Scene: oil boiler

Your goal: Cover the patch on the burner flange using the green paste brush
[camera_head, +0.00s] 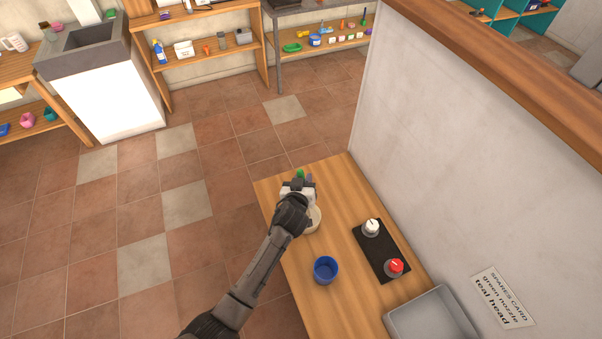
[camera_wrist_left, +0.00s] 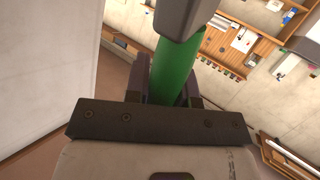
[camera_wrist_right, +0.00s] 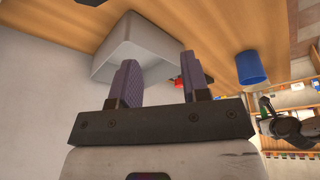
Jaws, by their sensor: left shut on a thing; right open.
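My left gripper (camera_head: 301,180) is above the far end of the wooden table. It is shut on a green rod-like thing (camera_wrist_left: 176,70), which looks like the green brush's handle. Only a small green bit of it (camera_head: 300,173) shows in the head view, and its bristles are hidden. A beige round container (camera_head: 314,220) stands partly hidden under my left wrist. My right gripper (camera_wrist_right: 160,78) is open and empty in the right wrist view, with the table and tray beyond it. I cannot make out the burner flange or its patch in any view.
On the table (camera_head: 345,190) are a blue cup (camera_head: 326,270), a black panel (camera_head: 376,248) with a white knob (camera_head: 371,228) and a red knob (camera_head: 394,267), and a grey tray (camera_head: 432,318). A wall (camera_head: 450,150) with a spares card (camera_head: 502,297) borders it. Tiled floor is clear at left.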

